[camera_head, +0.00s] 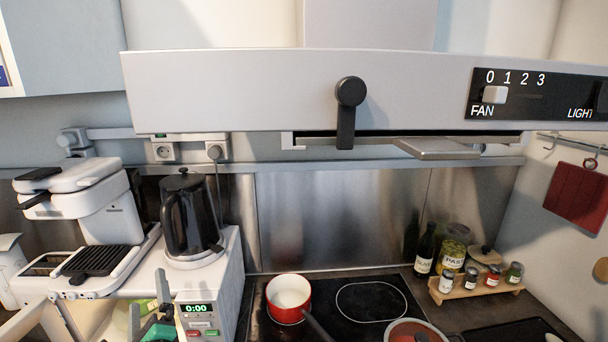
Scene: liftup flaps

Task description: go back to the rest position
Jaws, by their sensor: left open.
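My left gripper (160,300) is at the bottom left, in front of the microwave with the green 0:00 display (197,308). Its two upright grey-green fingers are apart, with nothing seen between them. It is well below and left of the range hood (230,90) and is not touching it. The hood's wide pale front panel carries a black handle or knob (350,95) and a dark FAN and LIGHT strip (525,92). A flat grey piece (435,148) shows under the hood. My right gripper is not in view.
A black kettle (188,215) stands on the microwave. A white appliance with a black ribbed plate (105,260) is at left. A red pot (286,300) sits on the black hob (370,302). Jars and bottles (453,255) stand at right. Open air lies between hob and hood.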

